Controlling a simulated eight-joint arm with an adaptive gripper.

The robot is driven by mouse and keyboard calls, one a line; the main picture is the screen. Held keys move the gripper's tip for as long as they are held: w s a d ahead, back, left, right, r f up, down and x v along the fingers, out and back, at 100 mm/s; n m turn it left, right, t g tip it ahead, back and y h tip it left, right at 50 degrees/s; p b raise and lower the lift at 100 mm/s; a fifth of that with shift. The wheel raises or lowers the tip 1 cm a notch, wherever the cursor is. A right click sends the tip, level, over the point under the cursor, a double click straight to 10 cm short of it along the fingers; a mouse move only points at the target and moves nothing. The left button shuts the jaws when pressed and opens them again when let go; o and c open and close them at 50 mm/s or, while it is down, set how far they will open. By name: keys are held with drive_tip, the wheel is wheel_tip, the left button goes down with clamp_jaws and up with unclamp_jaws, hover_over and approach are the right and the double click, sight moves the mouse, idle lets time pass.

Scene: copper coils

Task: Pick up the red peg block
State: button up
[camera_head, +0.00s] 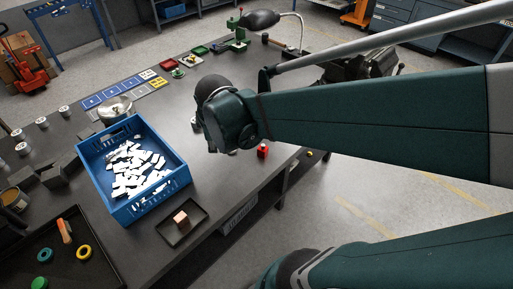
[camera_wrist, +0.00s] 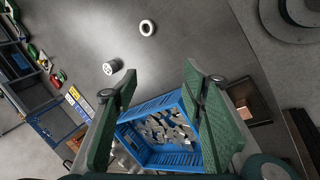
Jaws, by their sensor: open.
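The red peg block (camera_head: 262,151) is a small red block near the right edge of the dark table in the head view, just below my arm. I cannot make it out in the wrist view. My gripper (camera_wrist: 161,78) shows in the wrist view as two green fingers spread wide apart with nothing between their tips. It is above the table, apart from the red block.
A blue crate (camera_head: 84,166) of white pieces stands on the table; it also shows in the wrist view (camera_wrist: 181,159). A small dark tray (camera_head: 200,225) holds a copper-coloured block (camera_head: 181,218). A white ring (camera_wrist: 147,27) and pale cylinder (camera_wrist: 112,66) lie on otherwise open tabletop.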

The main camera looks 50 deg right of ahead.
drive_tip(key=s+d+f+n+g+h+b, duration=0.1)
drive_tip(key=d+f+n+g+b, duration=0.1)
drive_tip(key=d+f+n, duration=0.8)
drive_tip(key=shift+s+d+f+n+g+h, duration=0.15)
drive_tip(key=shift+d+f+n+g+h, duration=0.45)
drive_tip(key=shift+d+f, duration=2.95)
drive_tip(key=shift+d+r+m+y, duration=0.3)
drive_tip(key=shift+d+r, duration=0.55)
drive_tip(key=shift+b+x, duration=0.6)
drive_tip(key=shift+x, duration=0.65)
drive_tip(key=shift+f, duration=0.1)
drive_tip(key=shift+b+x, duration=0.8)
drive_tip(key=shift+x, duration=1.75)
drive_tip(key=shift+s+d, duration=0.1)
drive_tip(key=shift+c, duration=0.3)
